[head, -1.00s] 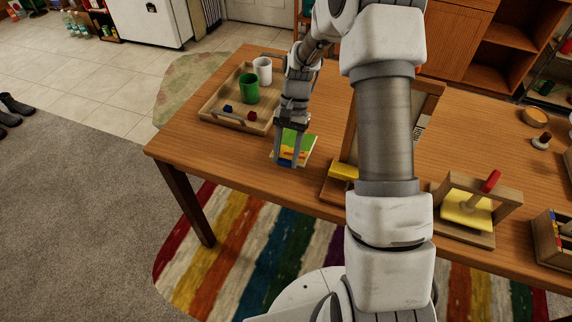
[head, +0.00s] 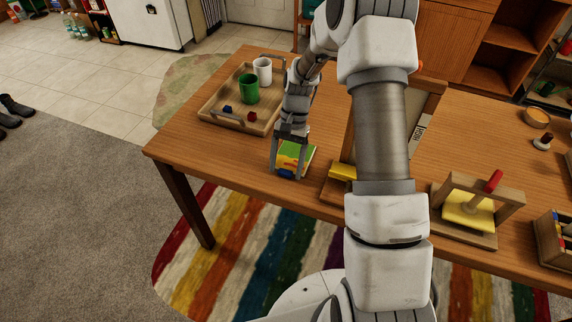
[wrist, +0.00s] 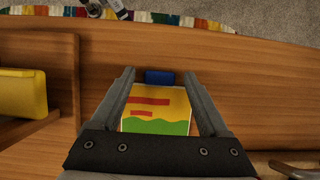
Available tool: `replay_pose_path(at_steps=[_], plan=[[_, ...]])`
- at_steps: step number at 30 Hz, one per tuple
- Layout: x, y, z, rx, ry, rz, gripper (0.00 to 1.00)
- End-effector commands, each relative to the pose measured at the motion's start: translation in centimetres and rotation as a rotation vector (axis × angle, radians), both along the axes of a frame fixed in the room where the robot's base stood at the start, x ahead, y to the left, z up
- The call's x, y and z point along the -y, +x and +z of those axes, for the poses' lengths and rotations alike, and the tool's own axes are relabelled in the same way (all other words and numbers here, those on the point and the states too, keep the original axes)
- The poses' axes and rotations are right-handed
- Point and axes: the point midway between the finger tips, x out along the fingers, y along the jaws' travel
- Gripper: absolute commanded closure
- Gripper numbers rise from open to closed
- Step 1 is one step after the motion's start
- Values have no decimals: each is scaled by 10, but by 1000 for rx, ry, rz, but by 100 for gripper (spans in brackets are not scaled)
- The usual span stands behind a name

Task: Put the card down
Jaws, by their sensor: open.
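The card (head: 296,152) is yellow and green with red bars. It is near the table's front edge, below my gripper (head: 286,172). In the wrist view the card (wrist: 157,108) shows between my two spread fingers (wrist: 160,76), with a gap at each side. A small blue piece (wrist: 160,77) is at the card's far end, between the fingertips; it also shows in the head view (head: 285,173). My gripper is open and points down. I cannot tell whether the card lies fully flat on the table.
A wooden tray (head: 208,112) with a green mug (head: 249,89), a white mug (head: 263,69) and small blue and red blocks stands behind left. A wooden frame with a yellow block (head: 343,172) stands close to the right. Bare tabletop (head: 222,150) lies left of the card.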

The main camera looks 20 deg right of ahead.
Motion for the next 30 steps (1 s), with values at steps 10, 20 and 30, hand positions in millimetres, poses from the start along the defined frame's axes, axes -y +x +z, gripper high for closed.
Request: replay_pose_path(at_steps=[10, 20, 30], plan=[[5, 8, 25, 3, -1, 0, 21], [21, 30, 89, 3, -1, -2, 21], [26, 35, 126, 25, -8, 16, 21]])
